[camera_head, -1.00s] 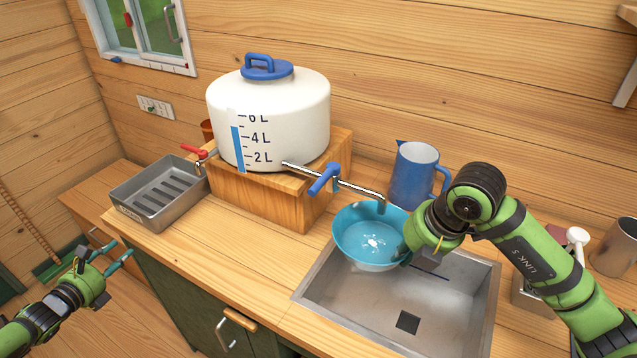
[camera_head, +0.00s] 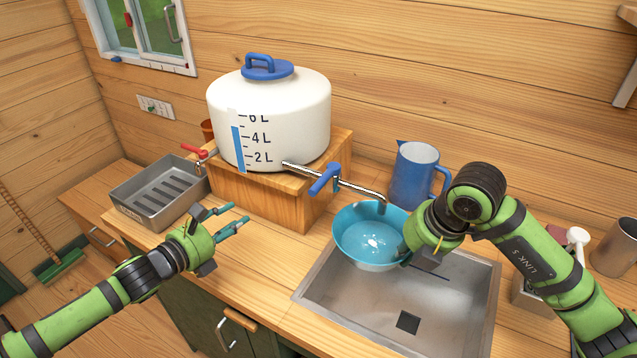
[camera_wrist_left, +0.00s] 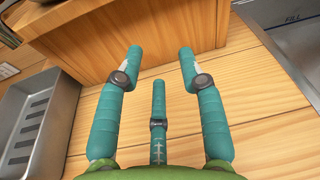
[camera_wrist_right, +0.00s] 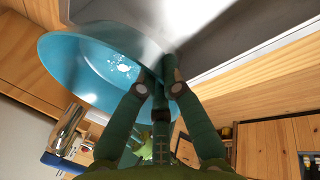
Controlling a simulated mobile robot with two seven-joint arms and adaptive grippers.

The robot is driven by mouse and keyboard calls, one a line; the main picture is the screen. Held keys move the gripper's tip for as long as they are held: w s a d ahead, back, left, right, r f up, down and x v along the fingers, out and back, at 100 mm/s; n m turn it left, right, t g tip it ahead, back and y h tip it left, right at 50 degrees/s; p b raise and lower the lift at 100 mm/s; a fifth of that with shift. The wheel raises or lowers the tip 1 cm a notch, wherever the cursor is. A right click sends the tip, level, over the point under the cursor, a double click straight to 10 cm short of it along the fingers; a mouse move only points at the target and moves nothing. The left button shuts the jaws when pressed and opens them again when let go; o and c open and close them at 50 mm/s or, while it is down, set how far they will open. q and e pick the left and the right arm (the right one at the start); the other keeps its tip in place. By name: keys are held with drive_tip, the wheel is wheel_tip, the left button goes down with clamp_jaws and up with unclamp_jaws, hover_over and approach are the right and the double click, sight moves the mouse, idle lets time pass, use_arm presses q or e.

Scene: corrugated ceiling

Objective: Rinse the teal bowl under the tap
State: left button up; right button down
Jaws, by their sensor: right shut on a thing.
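The teal bowl (camera_head: 352,238) is held over the back left part of the sink (camera_head: 455,300), beneath the spout end of the tap (camera_head: 355,186). A small pale patch shows on its inside bottom. My right gripper (camera_head: 408,243) is shut on the bowl's right rim; the bowl also shows in the right wrist view (camera_wrist_right: 75,68), with the fingers at its edge. The tap has a blue lever (camera_head: 325,179) and comes from the white water tank (camera_head: 270,120). My left gripper (camera_head: 240,222) is open and empty above the counter, in front of the tank's wooden stand (camera_head: 260,195).
A blue jug (camera_head: 414,172) stands behind the sink, near the bowl and my right arm. A grey metal tray (camera_head: 160,215) and a second tap with a red lever (camera_head: 194,150) are at the left.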

use_arm(q)
drive_tip(key=s+d+r, duration=0.2)
drive_tip(key=s+d, duration=0.4)
drive_tip(key=d, duration=0.2)
drive_tip(key=t, duration=0.3)
approach(331, 171)
drive_tip(key=shift+n, duration=0.4)
drive_tip(key=x, duration=0.6)
drive_tip(key=shift+w+a+f, duration=0.2)
drive_tip(key=shift+w+f, duration=0.05)
clamp_jaws()
